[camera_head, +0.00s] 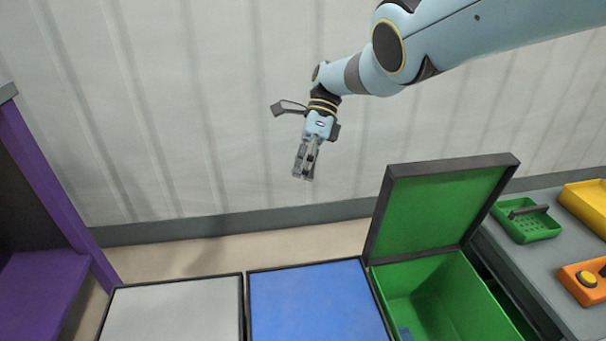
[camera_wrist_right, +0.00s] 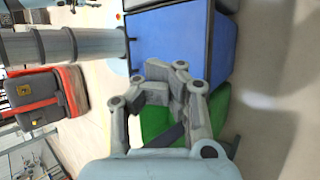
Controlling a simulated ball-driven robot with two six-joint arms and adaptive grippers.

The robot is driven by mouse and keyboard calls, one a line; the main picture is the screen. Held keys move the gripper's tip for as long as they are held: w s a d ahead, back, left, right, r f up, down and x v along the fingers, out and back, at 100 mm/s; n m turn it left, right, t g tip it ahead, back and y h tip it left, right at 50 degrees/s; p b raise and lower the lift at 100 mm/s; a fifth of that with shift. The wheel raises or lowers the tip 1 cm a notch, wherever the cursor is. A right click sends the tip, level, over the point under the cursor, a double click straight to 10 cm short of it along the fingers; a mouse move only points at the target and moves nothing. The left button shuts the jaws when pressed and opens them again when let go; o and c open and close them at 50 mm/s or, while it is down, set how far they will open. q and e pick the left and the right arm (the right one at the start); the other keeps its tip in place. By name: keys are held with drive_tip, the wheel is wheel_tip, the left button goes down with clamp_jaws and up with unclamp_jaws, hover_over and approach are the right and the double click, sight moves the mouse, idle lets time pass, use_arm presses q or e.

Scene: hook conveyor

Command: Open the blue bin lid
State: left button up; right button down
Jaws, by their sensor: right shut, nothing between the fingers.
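The blue bin lid (camera_head: 315,300) lies flat and closed in the head view, between a grey-white lid and an open green bin. In the right wrist view, a blue surface (camera_wrist_right: 170,45) shows beyond the fingers. My right gripper (camera_head: 303,176) is shut and empty, raised in front of the wall, behind and above the blue lid and apart from it. Its fingers also show in the right wrist view (camera_wrist_right: 165,78). My left gripper is not in view.
The green bin (camera_head: 435,285) has its lid (camera_head: 435,208) standing up, right of the blue lid. A closed grey-white lid (camera_head: 175,310) is at left, with a purple structure (camera_head: 40,290) beyond. A grey table (camera_head: 550,262) at right holds a green tray (camera_head: 527,223).

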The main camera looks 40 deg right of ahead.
drive_tip(key=c, duration=2)
unclamp_jaws()
drive_tip(key=o, duration=0.6)
drive_tip(key=shift+o, duration=0.2)
